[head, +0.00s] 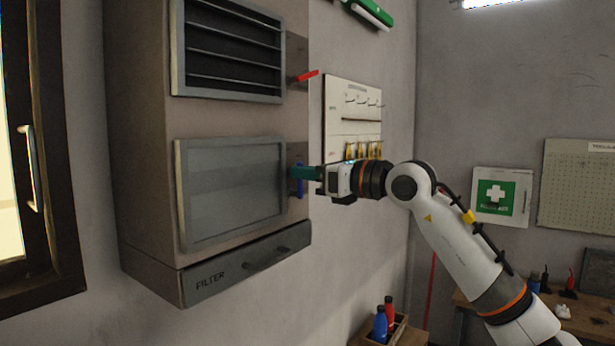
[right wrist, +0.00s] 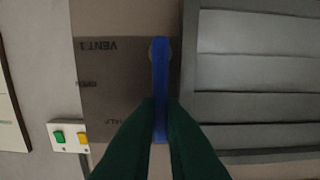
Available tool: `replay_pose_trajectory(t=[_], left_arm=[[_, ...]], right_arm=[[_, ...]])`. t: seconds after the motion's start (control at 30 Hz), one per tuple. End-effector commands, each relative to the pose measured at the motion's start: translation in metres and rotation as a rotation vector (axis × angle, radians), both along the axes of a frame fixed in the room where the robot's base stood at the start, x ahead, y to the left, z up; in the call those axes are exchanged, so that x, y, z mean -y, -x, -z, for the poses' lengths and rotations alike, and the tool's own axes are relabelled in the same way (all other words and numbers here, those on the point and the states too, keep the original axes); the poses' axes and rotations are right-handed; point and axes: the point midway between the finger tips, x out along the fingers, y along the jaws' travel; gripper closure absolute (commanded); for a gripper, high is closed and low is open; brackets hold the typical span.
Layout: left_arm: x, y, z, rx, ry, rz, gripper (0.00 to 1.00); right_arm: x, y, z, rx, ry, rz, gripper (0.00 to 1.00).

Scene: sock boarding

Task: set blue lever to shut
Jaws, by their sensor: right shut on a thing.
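The blue lever (head: 299,187) is on the side plate of the lower vent (head: 230,188) on the wall cabinet. My right gripper (head: 306,173) is shut on it, its green fingers around the lever's free end. In the right wrist view the blue lever (right wrist: 160,85) runs straight along the picture's height, pivot at top, end between the fingertips (right wrist: 160,112). That view is upside down, so the lever points up from its pivot. The plate (right wrist: 110,70) reads VENT 1, with faint OPEN and HALF marks off to the side. The lower vent's slats look closed. My left gripper is out of view.
The upper vent (head: 230,50) has dark gaps between slats and a red lever (head: 306,76) pointing outward. A FILTER drawer (head: 245,268) is below. A pale board (head: 352,110) hangs beyond the cabinet. Bottles stand in a box (head: 398,333) at the bottom.

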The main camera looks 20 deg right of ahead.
Motion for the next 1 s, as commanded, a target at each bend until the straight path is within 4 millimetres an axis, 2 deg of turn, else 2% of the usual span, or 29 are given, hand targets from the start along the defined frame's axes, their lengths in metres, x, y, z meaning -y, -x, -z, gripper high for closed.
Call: replay_pose_trajectory(t=[0.27, 0.3, 0.43, 0.77, 0.87, 1.0], left_arm=[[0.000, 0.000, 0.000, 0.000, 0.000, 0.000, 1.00], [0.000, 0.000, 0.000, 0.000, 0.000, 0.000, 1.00], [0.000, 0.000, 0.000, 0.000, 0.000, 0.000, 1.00], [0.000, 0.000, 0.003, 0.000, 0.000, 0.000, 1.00], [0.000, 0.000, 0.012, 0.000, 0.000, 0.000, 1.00], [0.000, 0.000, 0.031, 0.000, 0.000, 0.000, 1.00]], right_arm=[[0.000, 0.000, -0.001, 0.005, 0.003, 0.001, 1.00], [0.000, 0.000, -0.001, 0.005, 0.003, 0.001, 0.89], [0.000, 0.000, -0.001, 0.004, 0.002, 0.001, 0.69], [0.002, 0.002, 0.001, 0.003, 0.002, 0.001, 0.69], [0.009, 0.010, 0.003, 0.005, 0.001, 0.002, 0.69], [0.026, 0.032, 0.006, 0.005, 0.001, 0.003, 0.69]])
